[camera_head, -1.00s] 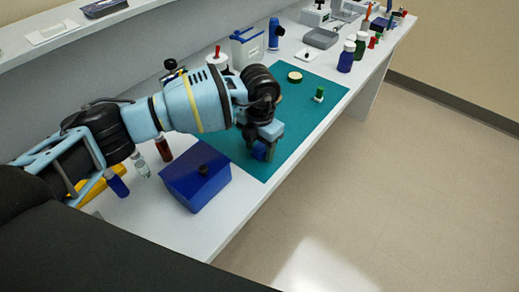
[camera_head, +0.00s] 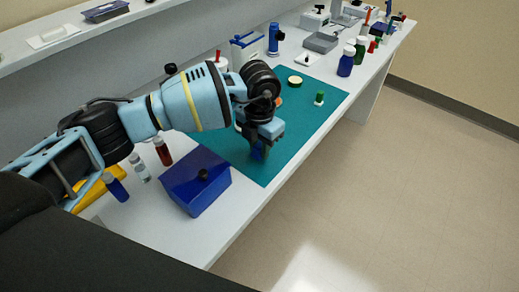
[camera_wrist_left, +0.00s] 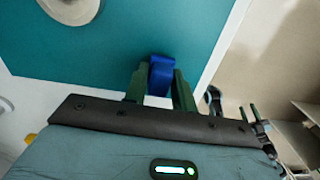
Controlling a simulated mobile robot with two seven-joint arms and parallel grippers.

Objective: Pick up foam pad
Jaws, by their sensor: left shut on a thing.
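The blue foam pad (camera_head: 257,152) is a small block near the front edge of the teal mat (camera_head: 302,122). My left gripper (camera_head: 260,147) points down over the mat and is shut on the pad. In the left wrist view the pad (camera_wrist_left: 161,75) sits between the two dark green fingers (camera_wrist_left: 160,86), with its end showing past them. From these views I cannot tell whether the pad is touching the mat or just clear of it. My right gripper is not in view.
A dark blue box (camera_head: 194,190) with a black knob stands left of the mat. A green-capped vial (camera_head: 319,99) and a round cream dish (camera_head: 295,80) are on the mat's far part. Several bottles stand beyond. The table's front edge is close to the gripper.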

